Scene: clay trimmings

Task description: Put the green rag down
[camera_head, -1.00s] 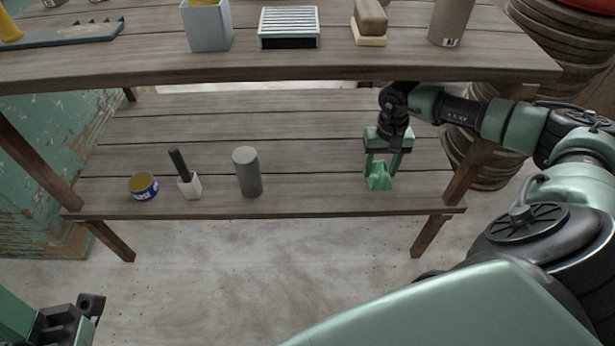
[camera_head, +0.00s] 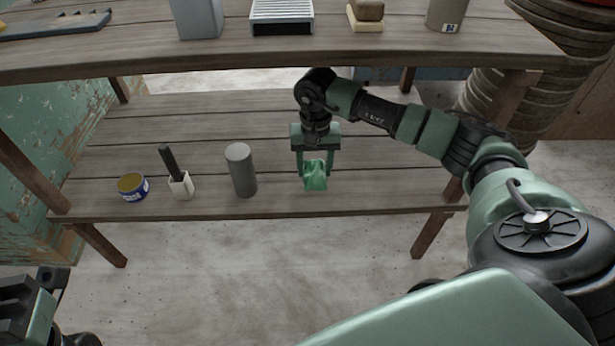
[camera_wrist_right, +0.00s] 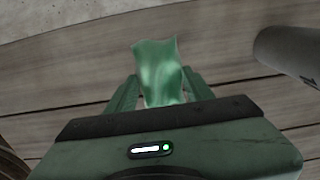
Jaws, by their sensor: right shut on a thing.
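The green rag (camera_head: 315,177) is crumpled between the fingers of my right gripper (camera_head: 315,170) at the lower shelf (camera_head: 380,190), in its right half. My right gripper is shut on the rag and points down. In the right wrist view the rag (camera_wrist_right: 160,70) shows between the two fingers, with the shelf planks behind it. I cannot tell whether the rag touches the shelf. My left gripper (camera_head: 40,300) shows only in part at the bottom left corner, and its fingers are unclear.
On the lower shelf, left of the rag, stand a grey cylinder (camera_head: 241,170), a white holder with a dark stick (camera_head: 180,185) and a blue-labelled tin (camera_head: 132,187). Shelf planks right of the rag are clear.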

